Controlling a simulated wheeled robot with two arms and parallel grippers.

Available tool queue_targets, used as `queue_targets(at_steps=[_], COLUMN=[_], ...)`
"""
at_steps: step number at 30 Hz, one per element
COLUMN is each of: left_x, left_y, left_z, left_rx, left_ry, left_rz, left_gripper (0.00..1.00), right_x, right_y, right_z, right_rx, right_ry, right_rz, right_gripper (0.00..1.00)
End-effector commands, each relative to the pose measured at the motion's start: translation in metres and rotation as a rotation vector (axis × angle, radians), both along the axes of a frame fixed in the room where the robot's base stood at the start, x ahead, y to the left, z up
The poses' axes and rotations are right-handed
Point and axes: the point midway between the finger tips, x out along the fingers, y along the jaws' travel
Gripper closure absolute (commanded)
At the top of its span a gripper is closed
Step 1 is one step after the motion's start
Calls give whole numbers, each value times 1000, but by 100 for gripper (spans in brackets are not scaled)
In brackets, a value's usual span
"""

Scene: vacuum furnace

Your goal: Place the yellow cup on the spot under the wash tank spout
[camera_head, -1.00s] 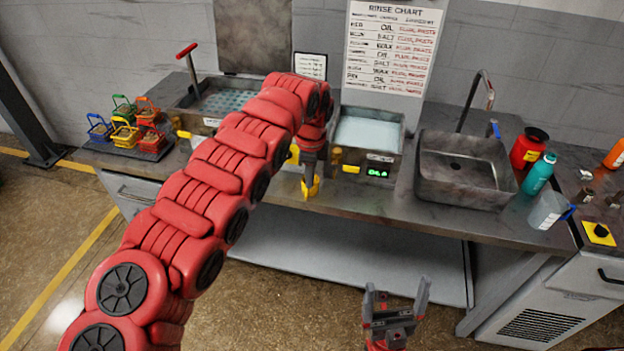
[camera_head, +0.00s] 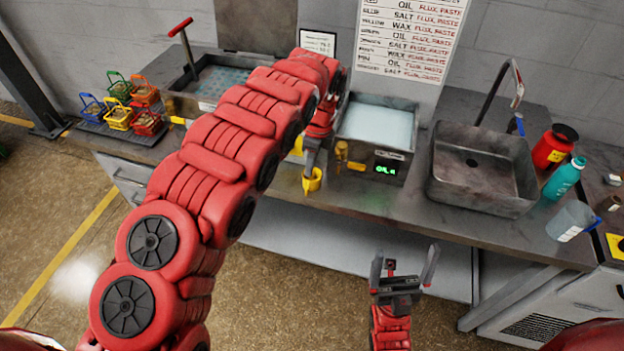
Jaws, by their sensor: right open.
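The yellow cup (camera_head: 312,182) is near the front edge of the steel counter, left of and in front of a tank (camera_head: 378,124) with a green display. My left gripper (camera_head: 312,169) reaches down to the cup from above, its narrow fingers closed at the rim. Whether the cup touches the counter is hard to tell. A yellow fitting (camera_head: 343,152), perhaps a spout, sits on that tank's front left, right of the cup. My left arm hides the counter behind the cup. My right gripper (camera_head: 403,272) is open and empty, in front of the counter.
A second tank (camera_head: 215,85) with a red lever stands at left, beside a tray of small coloured baskets (camera_head: 130,105). A sink (camera_head: 482,168) with a faucet is at right. A red container (camera_head: 555,146), teal bottle (camera_head: 563,178) and clear jug (camera_head: 572,221) stand beyond it.

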Motion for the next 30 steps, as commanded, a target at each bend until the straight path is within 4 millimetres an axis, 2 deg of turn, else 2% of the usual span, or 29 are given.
queue_targets(at_steps=[1,5,9,17,23,30], left_x=[-2,-1,1,2,2,5], left_y=[-1,4,6,6,10,12], left_z=[-16,-39,-52,-63,-86,-106], left_rx=[1,1,1,-2,-1,-1], left_ry=[5,7,2,1,4,1], left_rz=[-3,-1,-2,-3,-1,-1], left_gripper=[80,80,80,80,80,80], right_x=[0,0,0,0,0,0], right_y=[0,0,0,0,0,0], right_z=[-9,-3,6,15,32,32], right_rx=[0,0,0,0,0,0], right_ry=[0,0,0,0,0,0], right_rz=[0,0,0,0,0,0], right_gripper=[2,2,2,2,2,2])
